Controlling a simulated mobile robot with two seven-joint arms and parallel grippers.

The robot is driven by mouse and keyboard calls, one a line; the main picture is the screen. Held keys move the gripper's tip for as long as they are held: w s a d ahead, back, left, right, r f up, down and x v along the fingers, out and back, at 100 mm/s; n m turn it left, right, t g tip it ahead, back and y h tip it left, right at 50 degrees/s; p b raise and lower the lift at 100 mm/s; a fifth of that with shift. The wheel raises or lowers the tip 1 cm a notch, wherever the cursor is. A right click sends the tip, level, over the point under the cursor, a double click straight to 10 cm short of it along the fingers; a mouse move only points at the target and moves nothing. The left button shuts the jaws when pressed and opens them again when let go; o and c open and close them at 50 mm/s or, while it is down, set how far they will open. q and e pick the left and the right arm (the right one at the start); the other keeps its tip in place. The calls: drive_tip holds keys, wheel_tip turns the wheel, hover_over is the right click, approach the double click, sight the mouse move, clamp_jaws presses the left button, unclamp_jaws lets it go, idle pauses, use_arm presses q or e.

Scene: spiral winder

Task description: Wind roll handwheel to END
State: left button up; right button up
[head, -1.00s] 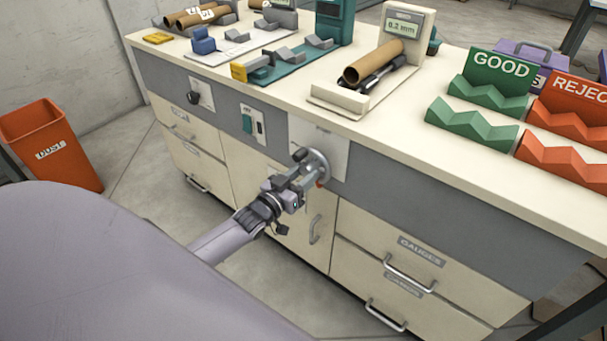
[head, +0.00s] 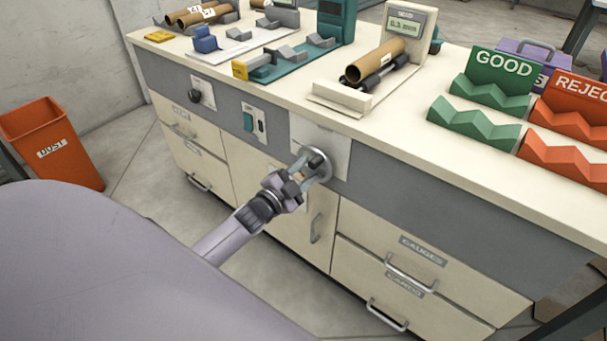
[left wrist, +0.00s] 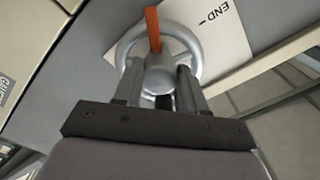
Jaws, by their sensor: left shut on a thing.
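The roll handwheel (head: 319,158) is a grey metal wheel on a pale plate (head: 337,146) on the bench's front panel. In the left wrist view the handwheel (left wrist: 124,47) fills the upper middle, with an orange pointer (left wrist: 152,28) running up across its rim. The word END (left wrist: 229,17) is printed on the plate to the right of the wheel, beside a short mark. My left gripper (head: 300,178) is shut on the handwheel, its fingers (left wrist: 159,87) either side of the hub area. My right gripper is not in view.
On the bench top a cardboard tube (head: 375,62) lies on a gauge with a small display (head: 404,25), which seems to read 0.1 mm. Green GOOD (head: 503,66) and orange REJECT racks stand right. Drawer handles (head: 410,268) stick out below. An orange dust bin (head: 52,145) stands left.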

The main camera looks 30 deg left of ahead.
use_arm(q)
drive_tip(key=m+b, duration=0.1)
drive_tip(key=m, duration=0.3)
drive_tip(key=shift+m, duration=0.3)
drive_tip(key=m+b, duration=0.1)
drive_tip(key=m, duration=0.1)
drive_tip(key=shift+m, duration=0.4)
drive_tip(key=shift+r+m+b, duration=0.1)
drive_tip(key=shift+m+b, duration=0.6)
drive_tip(key=shift+m, duration=1.2)
drive_tip(key=o, duration=1.1)
drive_tip(key=shift+r, duration=0.1)
drive_tip(key=shift+c, duration=0.2)
drive_tip(key=shift+s, duration=0.1)
drive_tip(key=s, duration=0.7)
drive_tip(key=shift+a, duration=0.3)
